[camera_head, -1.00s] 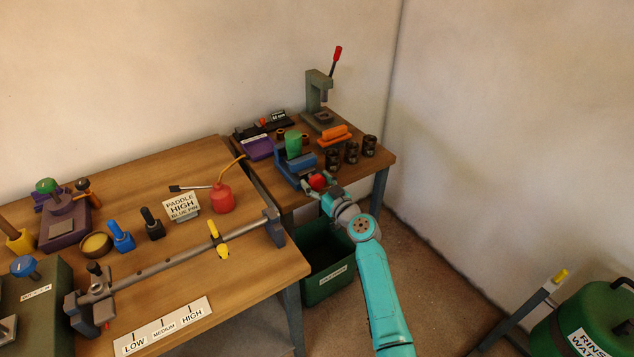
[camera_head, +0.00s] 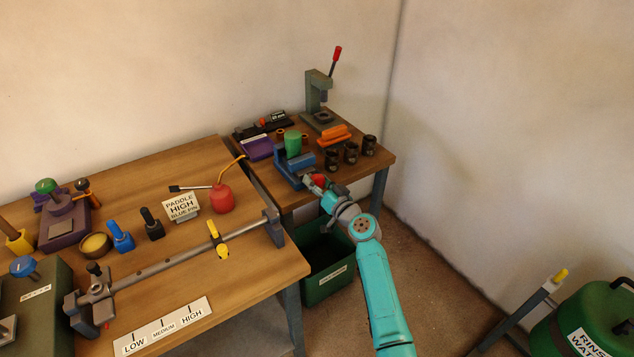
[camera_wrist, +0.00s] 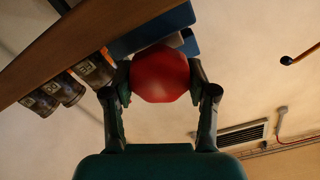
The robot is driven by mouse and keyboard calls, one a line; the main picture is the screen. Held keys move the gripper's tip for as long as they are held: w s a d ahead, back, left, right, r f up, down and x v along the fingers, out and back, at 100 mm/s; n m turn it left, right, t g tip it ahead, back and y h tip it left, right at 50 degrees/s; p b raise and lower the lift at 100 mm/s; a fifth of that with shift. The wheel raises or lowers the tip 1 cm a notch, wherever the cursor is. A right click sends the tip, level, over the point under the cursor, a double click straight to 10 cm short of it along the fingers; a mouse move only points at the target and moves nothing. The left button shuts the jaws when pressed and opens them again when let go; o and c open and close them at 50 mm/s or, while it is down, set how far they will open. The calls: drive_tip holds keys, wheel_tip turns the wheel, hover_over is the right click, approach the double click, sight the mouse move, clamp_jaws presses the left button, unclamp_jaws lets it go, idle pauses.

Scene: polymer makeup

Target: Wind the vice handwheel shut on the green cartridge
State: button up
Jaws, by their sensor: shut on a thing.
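The green cartridge (camera_head: 292,144) stands upright at the blue vice (camera_head: 290,170) on the small back table. Whether the vice jaws touch it is too small to tell. The red handwheel (camera_head: 318,180) is at the vice's front, and in the wrist view it is a large red faceted knob (camera_wrist: 160,74) in front of the blue vice body (camera_wrist: 150,32). My gripper (camera_head: 325,187) reaches the handwheel from the front. In the wrist view my gripper's two fingers (camera_wrist: 160,90) are shut on the knob, one on each side.
Several dark canisters (camera_head: 351,153) stand right of the vice, with orange blocks (camera_head: 334,135) behind them. A press with a red lever (camera_head: 318,92) stands at the back. A green bin (camera_head: 328,280) sits on the floor below the table edge.

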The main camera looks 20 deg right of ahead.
drive_tip(key=m, duration=0.6)
drive_tip(key=shift+d+f+m, duration=0.1)
drive_tip(key=shift+m, duration=0.2)
drive_tip(key=m, duration=0.5)
drive_tip(key=shift+f, duration=0.15)
drive_tip(key=shift+m, duration=0.3)
drive_tip(key=o, duration=1.1)
drive_tip(key=shift+o, duration=0.2)
drive_tip(key=shift+d, duration=0.1)
drive_tip(key=v, duration=0.8)
